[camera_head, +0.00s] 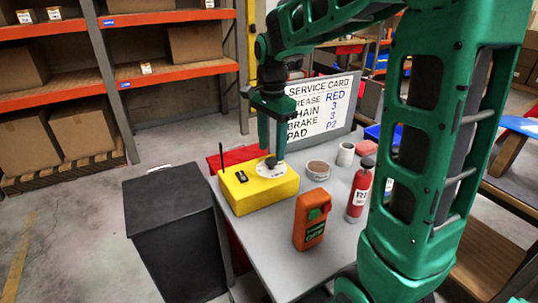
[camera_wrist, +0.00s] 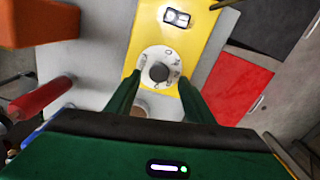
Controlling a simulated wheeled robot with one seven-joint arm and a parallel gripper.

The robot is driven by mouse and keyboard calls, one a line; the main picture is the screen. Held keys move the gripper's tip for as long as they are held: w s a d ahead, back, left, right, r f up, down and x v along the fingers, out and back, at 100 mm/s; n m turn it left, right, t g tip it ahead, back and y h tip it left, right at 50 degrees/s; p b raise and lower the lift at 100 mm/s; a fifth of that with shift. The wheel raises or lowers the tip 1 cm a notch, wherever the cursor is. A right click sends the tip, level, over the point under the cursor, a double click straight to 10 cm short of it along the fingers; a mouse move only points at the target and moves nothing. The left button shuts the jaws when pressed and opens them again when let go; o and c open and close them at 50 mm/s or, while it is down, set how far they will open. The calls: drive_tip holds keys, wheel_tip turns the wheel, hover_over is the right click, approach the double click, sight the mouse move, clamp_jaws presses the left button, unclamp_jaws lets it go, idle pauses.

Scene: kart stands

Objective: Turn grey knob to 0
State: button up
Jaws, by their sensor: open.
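The grey knob (camera_head: 271,162) sits at the centre of a round white dial (camera_head: 262,173) on top of a yellow box (camera_head: 243,197). The knob also shows in the wrist view (camera_wrist: 159,72), with dark markings around it on the dial; I cannot read the setting clearly. My gripper (camera_head: 271,150) is above the dial, pointing down. In the wrist view, its two green fingers (camera_wrist: 158,88) are apart, one on each side near the knob. The gripper is open and holds nothing. I cannot tell whether the fingers touch the knob.
An orange device (camera_head: 311,220), a red bottle (camera_head: 359,188) and a round tin (camera_head: 318,170) stand on the grey table (camera_head: 270,250) right of the yellow box. A thin antenna rises from the box's left corner. A service card board (camera_head: 318,108) stands behind.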

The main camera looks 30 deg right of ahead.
sight(271, 159)
drive_tip(key=shift+f, duration=1.6)
drive_tip(key=c, duration=1)
drive_tip(key=shift+c, duration=0.2)
